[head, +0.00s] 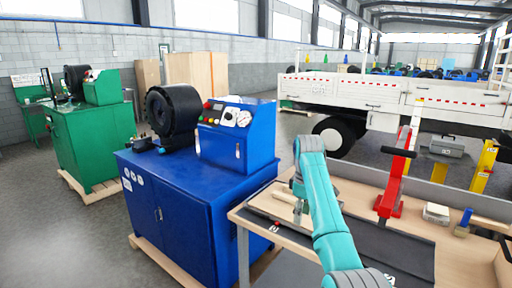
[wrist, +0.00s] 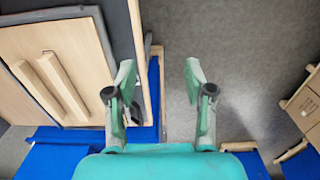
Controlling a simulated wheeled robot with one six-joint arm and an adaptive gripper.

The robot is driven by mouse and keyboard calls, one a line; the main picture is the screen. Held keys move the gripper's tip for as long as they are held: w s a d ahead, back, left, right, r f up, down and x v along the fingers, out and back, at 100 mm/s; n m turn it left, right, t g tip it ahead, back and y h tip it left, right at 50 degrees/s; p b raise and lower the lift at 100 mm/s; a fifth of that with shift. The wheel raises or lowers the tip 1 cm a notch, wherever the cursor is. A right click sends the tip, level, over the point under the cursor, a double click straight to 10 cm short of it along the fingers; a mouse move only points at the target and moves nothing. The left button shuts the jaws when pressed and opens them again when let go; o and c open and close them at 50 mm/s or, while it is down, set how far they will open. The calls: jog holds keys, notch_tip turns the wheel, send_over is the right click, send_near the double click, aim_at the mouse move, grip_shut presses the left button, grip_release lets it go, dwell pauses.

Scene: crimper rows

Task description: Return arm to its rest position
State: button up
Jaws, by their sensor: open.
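My teal arm rises in the head view in front of the wooden workbench (head: 455,262). My gripper (head: 299,212) hangs down at its end, small and partly hidden by the arm, near the bench's left part. In the wrist view my gripper (wrist: 160,78) is open. Its two green fingers are well apart, with nothing between them. Grey floor (wrist: 230,50) lies below the gap, beside the bench edge. The bench top (wrist: 25,95) with a wooden bar (wrist: 64,85) is left of the fingers.
A blue crimping machine (head: 235,140) stands left of the bench, close to my gripper. A green machine (head: 90,140) is farther left. A white truck bed (head: 345,92) is behind.

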jog(key=s+d+f+m+t, duration=0.1)
jog(key=s+f+t, duration=0.15)
jog(key=f, duration=1.15)
jog(key=s+f+m+t, duration=0.1)
jog(key=s+f, duration=0.2)
jog(key=f, duration=1.1)
jog(key=s+d+f+m+t, duration=0.1)
jog(key=s+f+m+t, duration=0.25)
jog(key=s+f, duration=1.45)
jog(key=s+d+r+m+t, duration=0.15)
jog(key=s+r, duration=0.25)
jog(key=s, duration=1)
jog(key=s+r+m+t, duration=0.1)
jog(key=s+r+t, duration=0.25)
jog(key=s, duration=1.05)
jog(key=s+r+m+t, duration=0.1)
jog(key=s+r, duration=0.7)
jog(key=r, duration=0.3)
jog(key=s+r+m+t, duration=0.1)
jog(key=s+r, duration=0.7)
jog(key=r, duration=0.3)
jog(key=shift+r+m+t, duration=0.4)
